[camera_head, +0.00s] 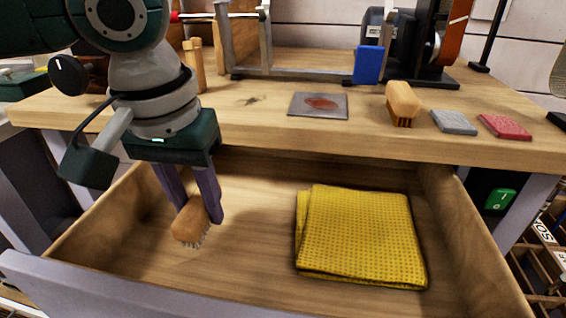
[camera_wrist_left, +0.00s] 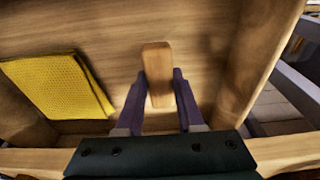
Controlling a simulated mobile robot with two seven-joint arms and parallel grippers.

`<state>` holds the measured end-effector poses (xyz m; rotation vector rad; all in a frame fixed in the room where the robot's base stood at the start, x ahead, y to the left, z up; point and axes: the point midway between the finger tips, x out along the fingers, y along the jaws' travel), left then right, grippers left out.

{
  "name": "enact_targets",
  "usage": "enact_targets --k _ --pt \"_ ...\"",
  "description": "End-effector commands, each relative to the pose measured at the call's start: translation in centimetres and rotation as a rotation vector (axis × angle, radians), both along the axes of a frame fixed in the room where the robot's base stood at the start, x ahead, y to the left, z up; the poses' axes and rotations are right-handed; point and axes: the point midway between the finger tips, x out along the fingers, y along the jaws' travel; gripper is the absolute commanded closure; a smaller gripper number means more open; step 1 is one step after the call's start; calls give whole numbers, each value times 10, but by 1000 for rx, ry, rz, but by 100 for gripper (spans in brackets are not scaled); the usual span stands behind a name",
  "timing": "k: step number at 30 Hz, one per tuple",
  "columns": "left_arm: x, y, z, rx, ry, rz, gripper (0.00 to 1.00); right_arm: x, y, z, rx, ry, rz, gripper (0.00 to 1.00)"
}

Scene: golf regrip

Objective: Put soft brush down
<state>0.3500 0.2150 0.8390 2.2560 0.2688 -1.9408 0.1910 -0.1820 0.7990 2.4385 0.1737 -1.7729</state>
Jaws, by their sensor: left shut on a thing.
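The soft brush (camera_head: 188,226) has a wooden back and pale bristles facing down. My left gripper (camera_head: 196,205) is shut on it, inside the open drawer (camera_head: 250,235), toward the drawer's left side. In the left wrist view the brush's wooden back (camera_wrist_left: 157,72) lies between the two purple fingers (camera_wrist_left: 158,100). The brush is low over the drawer floor; I cannot tell if its bristles touch the wood. My right gripper is not in view.
A folded yellow cloth (camera_head: 358,236) lies in the right part of the drawer. Between it and the brush the floor is bare. On the bench above are a second brush (camera_head: 403,103), a metal plate (camera_head: 318,104), a grey pad (camera_head: 454,122) and a red pad (camera_head: 505,126).

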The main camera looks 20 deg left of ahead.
Motion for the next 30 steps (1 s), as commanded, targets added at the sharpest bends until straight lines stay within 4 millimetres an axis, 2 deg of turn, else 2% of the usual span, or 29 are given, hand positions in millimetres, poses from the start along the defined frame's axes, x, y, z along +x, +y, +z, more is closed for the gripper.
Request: enact_targets --k 1,5,16,17,24,30 --pt "-1 0 -12 0 2 0 100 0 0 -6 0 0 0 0" --pt "0 0 -31 1 1 -1 100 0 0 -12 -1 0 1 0" --pt "0 0 -33 0 0 0 100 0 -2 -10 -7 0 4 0" --pt "0 0 -33 0 0 0 61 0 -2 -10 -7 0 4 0" --pt "0 0 -33 0 0 0 34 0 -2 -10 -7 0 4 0" --pt "0 0 -33 0 0 0 33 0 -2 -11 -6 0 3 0"
